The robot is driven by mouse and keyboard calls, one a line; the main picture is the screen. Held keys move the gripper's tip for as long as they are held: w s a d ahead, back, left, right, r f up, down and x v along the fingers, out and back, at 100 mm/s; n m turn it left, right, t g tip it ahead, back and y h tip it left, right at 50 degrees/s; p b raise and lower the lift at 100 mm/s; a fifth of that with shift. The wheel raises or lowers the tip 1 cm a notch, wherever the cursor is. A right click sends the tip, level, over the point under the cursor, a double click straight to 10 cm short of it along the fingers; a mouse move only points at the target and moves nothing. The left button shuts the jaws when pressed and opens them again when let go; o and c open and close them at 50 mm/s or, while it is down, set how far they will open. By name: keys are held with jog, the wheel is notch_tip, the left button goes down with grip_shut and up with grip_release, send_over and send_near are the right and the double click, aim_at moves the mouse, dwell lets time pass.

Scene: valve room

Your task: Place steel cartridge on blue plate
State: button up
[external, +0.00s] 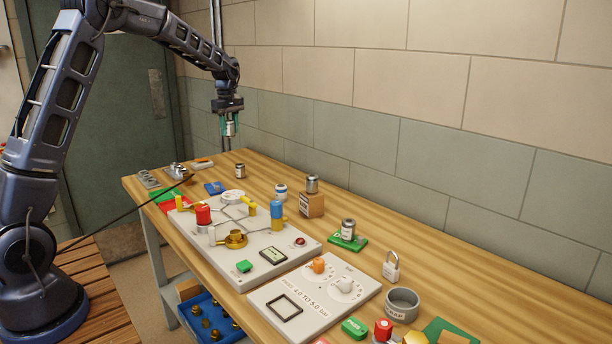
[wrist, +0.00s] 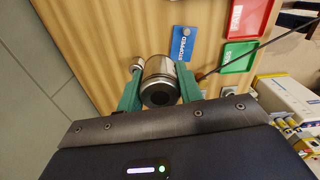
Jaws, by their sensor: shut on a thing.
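My gripper (external: 229,122) is high above the far end of the bench, its green fingers shut on a steel cartridge (external: 229,129). In the wrist view the fingers (wrist: 158,88) grip the shiny cylinder (wrist: 160,68) from both sides, its dark round end facing the camera. The blue plate (external: 215,188) lies flat on the bench, below and slightly left of the gripper in the external view. In the wrist view the blue plate (wrist: 184,44), lettered STOPPED, lies just right of the cartridge, apart from it.
A red plate (wrist: 248,18) and green plate (wrist: 238,57) lie beside the blue one. A steel can (external: 240,171) stands nearby. A grey valve board (external: 290,246) fills the bench middle. More cans stand on a wooden block (external: 311,206) and a green plate (external: 339,240). A wall runs behind.

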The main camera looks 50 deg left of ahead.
jog(key=s+a, duration=0.4)
jog(key=s, duration=0.2)
jog(key=shift+n, duration=0.3)
jog(key=f, duration=1.9)
jog(key=shift+a+f, duration=0.2)
jog(key=shift+f, duration=0.05)
jog(key=shift+f, duration=0.1)
jog(key=o, duration=1.2)
jog(key=shift+c, duration=0.2)
